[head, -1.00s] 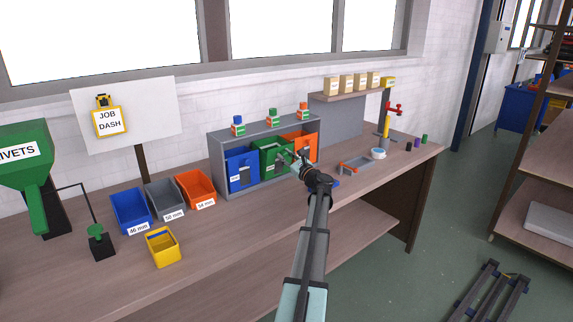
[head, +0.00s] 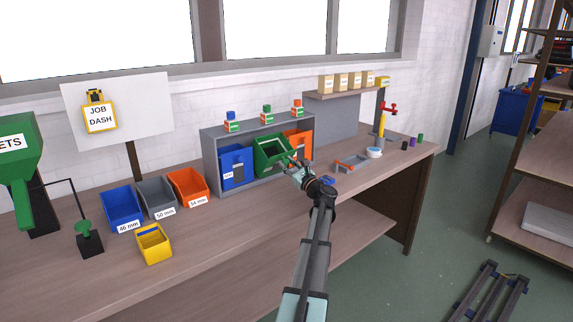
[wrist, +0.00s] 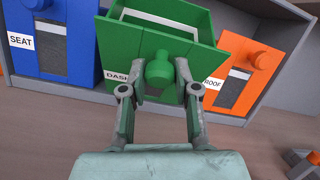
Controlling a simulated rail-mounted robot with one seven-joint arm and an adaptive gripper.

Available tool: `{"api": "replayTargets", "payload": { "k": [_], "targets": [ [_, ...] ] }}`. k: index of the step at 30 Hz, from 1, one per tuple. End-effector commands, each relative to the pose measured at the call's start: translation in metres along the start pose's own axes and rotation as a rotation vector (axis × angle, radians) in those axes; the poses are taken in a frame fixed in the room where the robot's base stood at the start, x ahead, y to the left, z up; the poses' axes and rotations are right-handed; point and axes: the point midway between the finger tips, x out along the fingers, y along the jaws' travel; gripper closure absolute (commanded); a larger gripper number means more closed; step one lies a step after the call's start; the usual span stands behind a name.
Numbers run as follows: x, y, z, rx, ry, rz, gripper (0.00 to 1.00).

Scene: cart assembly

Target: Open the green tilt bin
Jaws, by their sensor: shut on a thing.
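The green tilt bin (head: 270,154) sits in the middle of the grey cabinet, between the blue and orange bins. Its front is tilted outward, and its open top shows in the wrist view (wrist: 150,40). A round green knob (wrist: 159,70) stands out from its front above a label partly reading "DASH". My gripper (wrist: 158,80) is shut on this knob, with one finger on each side. In the head view my gripper (head: 295,166) is at the bin's front, and the knob is mostly hidden.
The blue bin (wrist: 55,45), labelled "SEAT", and the orange bin (wrist: 245,78), labelled "ROOF", flank the green bin inside the grey cabinet (head: 211,165). Open blue, grey and orange trays stand left on the bench. A grey and orange fixture (head: 352,164) lies to the right.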

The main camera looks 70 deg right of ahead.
Motion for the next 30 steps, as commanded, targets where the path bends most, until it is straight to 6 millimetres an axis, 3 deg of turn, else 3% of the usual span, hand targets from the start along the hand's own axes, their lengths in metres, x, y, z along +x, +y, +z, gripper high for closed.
{"api": "replayTargets", "payload": {
  "k": [9,10,12,23,30],
  "targets": [
    [-0.001,0.003,-0.004,-0.003,0.007,0.006,1.00],
    [-0.001,0.003,-0.004,-0.003,0.006,0.006,0.63],
    [-0.001,0.003,-0.004,-0.002,0.006,0.006,0.45],
    [-0.003,0.002,-0.002,-0.002,0.003,0.002,0.45],
    [-0.033,0.002,-0.001,-0.002,0.004,0.000,0.45]
  ]
}}
